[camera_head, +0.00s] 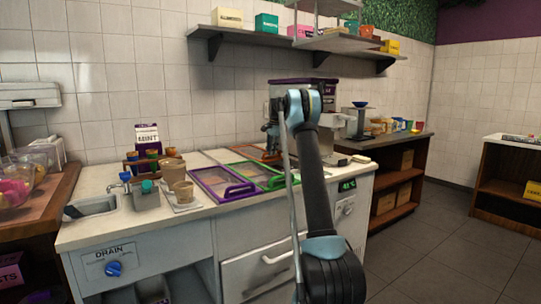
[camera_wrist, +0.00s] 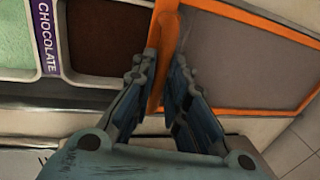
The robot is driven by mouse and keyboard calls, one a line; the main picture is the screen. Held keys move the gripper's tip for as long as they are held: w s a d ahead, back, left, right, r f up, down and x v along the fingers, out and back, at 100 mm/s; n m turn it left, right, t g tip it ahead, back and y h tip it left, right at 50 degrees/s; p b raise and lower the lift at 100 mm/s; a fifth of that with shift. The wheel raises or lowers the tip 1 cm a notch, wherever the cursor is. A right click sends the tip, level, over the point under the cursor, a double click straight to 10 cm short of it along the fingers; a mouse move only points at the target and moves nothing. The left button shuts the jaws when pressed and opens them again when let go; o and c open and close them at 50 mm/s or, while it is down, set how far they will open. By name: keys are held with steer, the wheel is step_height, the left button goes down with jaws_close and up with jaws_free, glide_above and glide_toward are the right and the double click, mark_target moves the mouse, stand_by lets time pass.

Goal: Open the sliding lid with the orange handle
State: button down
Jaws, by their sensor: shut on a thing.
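The orange-framed sliding lid (camera_wrist: 250,55) has a dark grey panel and fills the right of the wrist view. Its orange handle (camera_wrist: 164,35) runs up the middle of that view. My gripper (camera_wrist: 162,75) has one finger on each side of the handle and is shut on it. In the head view my gripper (camera_head: 271,138) reaches down over the counter at the orange lid (camera_head: 257,153), which my arm partly hides. Left of the handle, an open bin of dark brown topping (camera_wrist: 108,38) shows beside a purple "CHOCOLATE" label (camera_wrist: 45,40).
A pale green topping bin (camera_wrist: 15,35) lies left of the label. The purple-framed lid (camera_head: 222,184) and green-framed lid (camera_head: 262,174) lie beside the orange one. Cups (camera_head: 173,172) and containers stand left on the counter. A shelf (camera_head: 290,38) hangs above.

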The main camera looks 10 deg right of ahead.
mark_target(268, 157)
steer(key=shift+w+a, duration=0.35)
steer(key=shift+w, duration=0.3)
steer(key=shift+w+a, duration=0.35)
steer(key=shift+w, duration=0.3)
steer(key=shift+w+a, duration=0.35)
steer(key=shift+w, duration=0.3)
steer(key=c, duration=1.6)
jaws_free()
steer(key=shift+r, duration=0.1)
steer(key=r, duration=0.3)
steer(key=s+r, duration=0.1)
steer(key=r, duration=0.3)
steer(key=s+d+r, duration=0.1)
steer(key=r, duration=0.3)
steer(key=shift+r, duration=0.2)
